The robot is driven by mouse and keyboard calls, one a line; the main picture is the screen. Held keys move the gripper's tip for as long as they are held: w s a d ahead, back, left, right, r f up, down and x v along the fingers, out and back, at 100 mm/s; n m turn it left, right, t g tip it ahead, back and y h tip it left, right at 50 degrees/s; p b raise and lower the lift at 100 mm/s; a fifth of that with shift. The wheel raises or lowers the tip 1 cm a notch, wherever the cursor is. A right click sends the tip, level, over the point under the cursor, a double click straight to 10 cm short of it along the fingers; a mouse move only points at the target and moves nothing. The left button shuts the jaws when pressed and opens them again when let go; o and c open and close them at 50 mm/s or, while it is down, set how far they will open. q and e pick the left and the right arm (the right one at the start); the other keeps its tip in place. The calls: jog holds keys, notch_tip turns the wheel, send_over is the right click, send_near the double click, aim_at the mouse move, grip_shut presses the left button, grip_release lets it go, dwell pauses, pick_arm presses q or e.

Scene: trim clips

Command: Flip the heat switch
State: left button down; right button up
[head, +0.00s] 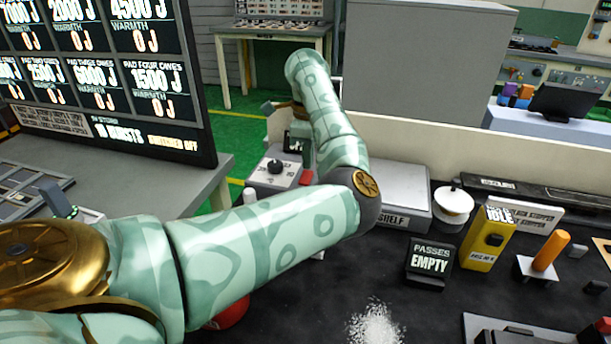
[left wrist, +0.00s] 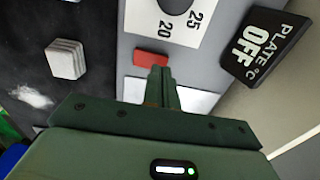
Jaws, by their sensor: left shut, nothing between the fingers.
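The red switch (left wrist: 150,57) is on a grey control box, beside a white dial plate (left wrist: 170,20) marked 20 and 25. In the head view the box (head: 265,188) stands behind my left arm, with its black knob (head: 276,167) and the red switch (head: 306,177) showing. A black sign (left wrist: 265,45) reads "PLATE °C OFF". My left gripper (left wrist: 158,74) is shut and empty, its fingertips right by the red switch's near edge. I cannot tell whether they touch it. In the head view my left arm mostly hides the gripper. My right gripper is not in view.
A grey shelf block (head: 398,190), a white round container (head: 453,205), a "PASSES EMPTY" sign (head: 430,262) and a yellow block (head: 487,240) stand right of my arm. White powder (head: 375,326) lies on the black mat. A large display board (head: 110,80) stands at left.

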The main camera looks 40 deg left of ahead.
aim_at(308, 172)
pick_arm(q)
jog(key=shift+f+b, duration=0.55)
jog(key=shift+f, duration=0.35)
dwell(0.5)
jog(key=shift+r, duration=0.1)
jog(key=shift+r+p, duration=2.35)
jog(key=shift+r, duration=1.1)
